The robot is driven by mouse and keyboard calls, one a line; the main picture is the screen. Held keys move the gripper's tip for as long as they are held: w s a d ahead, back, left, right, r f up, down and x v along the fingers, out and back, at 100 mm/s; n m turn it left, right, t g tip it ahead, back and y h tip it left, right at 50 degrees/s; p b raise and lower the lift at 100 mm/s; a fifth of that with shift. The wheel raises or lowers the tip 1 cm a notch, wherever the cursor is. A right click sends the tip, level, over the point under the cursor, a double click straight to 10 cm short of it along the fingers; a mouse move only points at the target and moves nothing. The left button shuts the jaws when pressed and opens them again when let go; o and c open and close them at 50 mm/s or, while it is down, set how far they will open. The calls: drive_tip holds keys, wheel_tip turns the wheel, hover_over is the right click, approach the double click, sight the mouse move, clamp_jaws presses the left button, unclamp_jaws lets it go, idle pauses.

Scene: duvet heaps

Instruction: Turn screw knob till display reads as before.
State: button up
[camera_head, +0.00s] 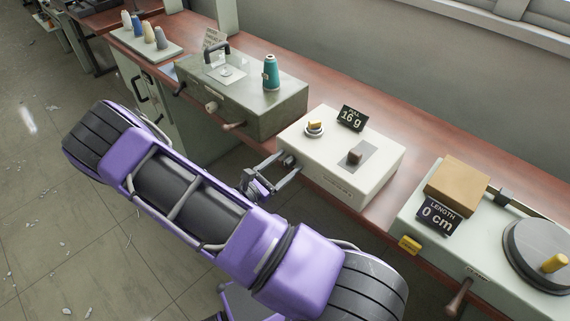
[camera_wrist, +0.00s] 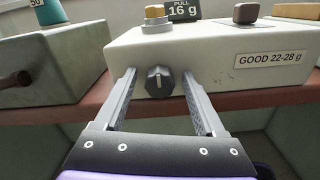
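The screw knob (camera_wrist: 159,81) is dark with a pale pointer line and sits on the front face of a white box (camera_head: 337,184). The display (camera_head: 352,118) on top of the box reads "PULL 16 g"; it also shows in the wrist view (camera_wrist: 183,9). My gripper (camera_head: 280,170) is in front of the box. In the wrist view its fingers (camera_wrist: 158,92) stand apart, one on each side of the knob, with gaps between them and the knob. A label (camera_wrist: 270,58) on the box front reads "GOOD 22-28 g".
A green-grey box (camera_head: 245,95) with a teal spool (camera_head: 271,72) stands left of the white box. To the right is a machine with a "LENGTH 0 cm" display (camera_head: 438,216) and a brown block (camera_head: 457,182). All stand on a reddish bench (camera_head: 385,206).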

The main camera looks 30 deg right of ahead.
clamp_jaws()
drive_tip(key=shift+m, duration=0.4)
drive_tip(key=m+b, duration=0.1)
drive_tip(key=m, duration=0.1)
drive_tip(key=shift+f+m+b, duration=0.1)
drive_tip(key=shift+m+b, duration=0.2)
drive_tip(key=shift+m, duration=0.1)
drive_tip(key=m+b, duration=0.1)
drive_tip(key=m, duration=0.2)
drive_tip(key=shift+m+b, duration=0.3)
drive_tip(key=m+b, duration=0.1)
drive_tip(key=m, duration=0.2)
drive_tip(key=shift+s+f+b, duration=0.1)
drive_tip(key=shift+b, duration=0.25)
drive_tip(key=shift+m+b, duration=0.8)
drive_tip(key=shift+m, duration=1)
